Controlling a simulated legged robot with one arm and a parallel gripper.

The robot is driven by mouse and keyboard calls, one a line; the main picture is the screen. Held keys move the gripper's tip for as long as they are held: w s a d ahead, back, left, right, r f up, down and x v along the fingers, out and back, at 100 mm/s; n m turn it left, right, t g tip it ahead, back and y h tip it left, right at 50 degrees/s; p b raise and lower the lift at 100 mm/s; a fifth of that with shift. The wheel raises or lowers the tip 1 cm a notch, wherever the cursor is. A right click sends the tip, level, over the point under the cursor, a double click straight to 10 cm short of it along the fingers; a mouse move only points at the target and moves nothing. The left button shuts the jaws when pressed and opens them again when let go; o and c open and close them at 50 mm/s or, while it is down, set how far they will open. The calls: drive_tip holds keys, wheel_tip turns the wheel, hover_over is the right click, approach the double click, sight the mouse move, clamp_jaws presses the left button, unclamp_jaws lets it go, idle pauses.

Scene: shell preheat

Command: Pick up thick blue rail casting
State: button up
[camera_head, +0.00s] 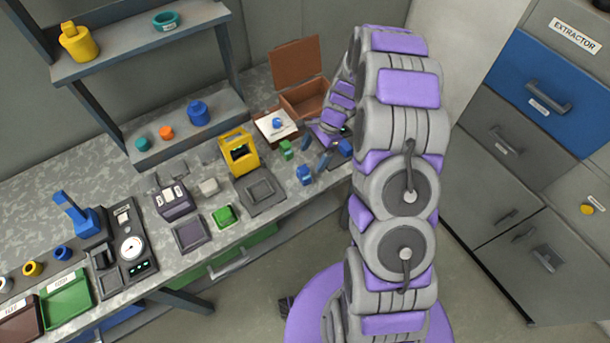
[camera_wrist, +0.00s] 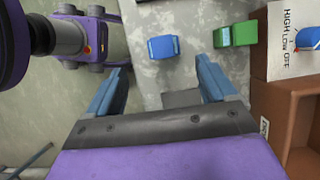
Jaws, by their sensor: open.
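A small blue block-shaped casting (camera_head: 304,175) stands on the speckled grey bench near its front edge. The wrist view shows it as a blue block (camera_wrist: 163,48) just beyond the fingertips, in line with the gap between them. My gripper (camera_wrist: 160,65) is open, its two blue-grey fingers apart with nothing between them. In the head view my gripper (camera_head: 315,153) hangs low over the bench, to the right of the casting and partly hidden by my arm. I cannot see any contact with the casting.
A green block (camera_head: 286,150) stands close beside the casting; it also shows in the wrist view (camera_wrist: 237,34). A dial panel (camera_head: 270,128) and an open brown box (camera_head: 301,101) are behind. A yellow device (camera_head: 239,152) and dark plate (camera_head: 259,193) lie left.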

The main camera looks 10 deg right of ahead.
sight(304, 168)
drive_tip(key=x, duration=0.2)
drive_tip(key=b+x, duration=0.1)
drive_tip(key=x, duration=0.2)
drive_tip(key=shift+a+f, duration=0.1)
drive_tip(key=shift+a, duration=0.4)
drive_tip(key=x, duration=0.3)
drive_tip(key=b+x, duration=0.1)
drive_tip(key=shift+w+d+f, duration=0.2)
drive_tip(key=shift+f, duration=0.15)
drive_tip(key=shift+a, duration=0.15)
drive_tip(key=shift+c, duration=1.3)
drive_tip(key=c, duration=0.9)
drive_tip(key=shift+r, duration=0.15)
drive_tip(key=shift+c, duration=0.3)
